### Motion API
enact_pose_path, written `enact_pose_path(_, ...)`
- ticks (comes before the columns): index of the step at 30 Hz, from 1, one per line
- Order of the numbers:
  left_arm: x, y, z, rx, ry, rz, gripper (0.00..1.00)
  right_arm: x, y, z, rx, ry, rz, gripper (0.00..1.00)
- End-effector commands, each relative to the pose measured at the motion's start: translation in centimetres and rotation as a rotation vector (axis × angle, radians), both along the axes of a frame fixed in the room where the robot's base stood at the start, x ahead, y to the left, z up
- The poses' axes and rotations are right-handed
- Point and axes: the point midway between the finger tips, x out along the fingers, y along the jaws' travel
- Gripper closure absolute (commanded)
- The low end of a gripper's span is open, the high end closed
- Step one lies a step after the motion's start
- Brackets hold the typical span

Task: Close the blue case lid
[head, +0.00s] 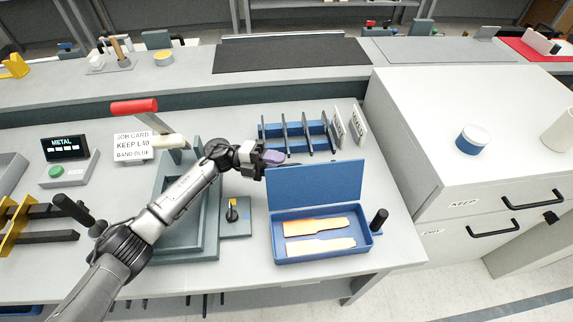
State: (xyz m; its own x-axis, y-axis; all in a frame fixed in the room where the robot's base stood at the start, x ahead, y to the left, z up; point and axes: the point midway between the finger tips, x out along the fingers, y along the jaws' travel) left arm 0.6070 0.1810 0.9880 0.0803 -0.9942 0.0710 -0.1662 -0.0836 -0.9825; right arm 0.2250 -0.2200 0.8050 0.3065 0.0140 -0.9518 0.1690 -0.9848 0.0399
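The blue case (366,243) stands on the bench in the head view, with its blue lid (316,184) raised roughly upright at the back edge. My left gripper (270,160) is beside and behind the lid's upper left corner. A purple piece shows at its tip, and I cannot tell whether it is part of the gripper. The lid partly hides the fingers, so I cannot tell their opening or any contact. My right gripper is not in view.
A blue rack (297,136) with upright dark dividers stands behind the lid. A black knob (379,219) is just right of the case. A small grey block with a peg (235,225) is to its left. White drawers (470,200) bound the right side.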

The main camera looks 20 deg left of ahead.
Motion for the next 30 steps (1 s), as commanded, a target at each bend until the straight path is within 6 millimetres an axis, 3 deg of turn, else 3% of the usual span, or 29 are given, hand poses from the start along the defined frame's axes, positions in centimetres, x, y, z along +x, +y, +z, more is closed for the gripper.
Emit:
enact_pose_path(6, 0.1, -2.0, 0.2, -0.001, 0.001, -0.001, 0.64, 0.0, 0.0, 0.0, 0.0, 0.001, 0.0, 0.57)
enact_pose_path(18, 0.2, -2.5, 0.2, -0.001, 0.001, 0.001, 0.64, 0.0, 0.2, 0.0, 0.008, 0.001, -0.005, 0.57)
enact_pose_path(30, 0.2, -2.5, 0.2, -0.001, 0.001, 0.001, 1.0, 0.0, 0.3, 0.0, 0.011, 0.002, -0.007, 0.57)
